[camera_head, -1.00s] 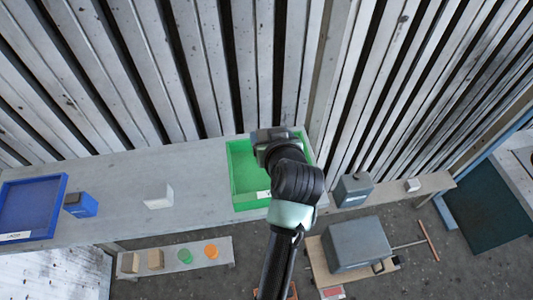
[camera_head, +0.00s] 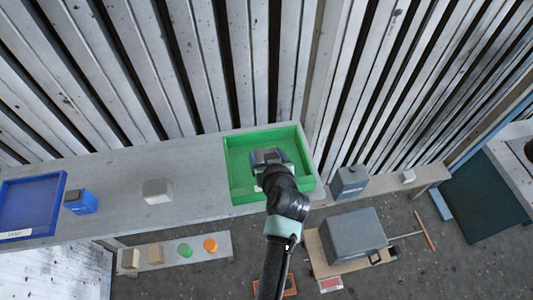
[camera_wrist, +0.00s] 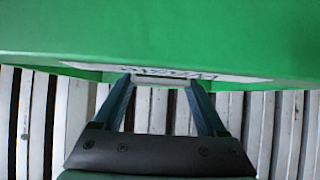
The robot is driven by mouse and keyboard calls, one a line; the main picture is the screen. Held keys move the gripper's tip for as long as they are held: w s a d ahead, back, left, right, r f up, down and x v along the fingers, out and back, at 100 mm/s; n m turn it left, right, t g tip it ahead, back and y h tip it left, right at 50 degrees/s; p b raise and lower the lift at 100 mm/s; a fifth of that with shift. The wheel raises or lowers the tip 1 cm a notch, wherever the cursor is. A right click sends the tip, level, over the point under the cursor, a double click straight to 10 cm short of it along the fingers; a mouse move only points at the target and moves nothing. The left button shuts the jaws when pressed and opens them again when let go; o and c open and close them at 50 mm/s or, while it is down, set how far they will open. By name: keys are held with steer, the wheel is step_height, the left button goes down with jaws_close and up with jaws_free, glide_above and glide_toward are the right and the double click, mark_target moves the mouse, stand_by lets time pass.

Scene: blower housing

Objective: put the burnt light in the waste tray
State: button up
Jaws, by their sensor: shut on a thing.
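The green waste tray (camera_head: 238,165) stands at the right end of the grey bench in the head view. My gripper (camera_head: 268,158) is over the inside of the tray, and my arm hides part of the tray's front edge. In the wrist view, the tray's green wall (camera_wrist: 160,35) fills the top, with a white lettered label along its edge. My gripper (camera_wrist: 160,83) points at that edge, shut on a small pale thing (camera_wrist: 160,79) between the fingertips, which I take for the burnt light. Most of it is hidden. I cannot tell whether it touches the tray.
A blue tray (camera_head: 30,205), a blue block (camera_head: 81,202) and a white block (camera_head: 157,191) are on the bench to the left. A lower shelf (camera_head: 220,245) holds several small pieces. A large grey box (camera_head: 352,240) and a smaller one (camera_head: 350,181) are at right.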

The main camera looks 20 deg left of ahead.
steer(key=o, duration=1.4)
steer(key=shift+r, duration=0.1)
steer(key=b+v, duration=0.1)
steer(key=v, duration=1.1)
steer(key=shift+b, duration=0.3)
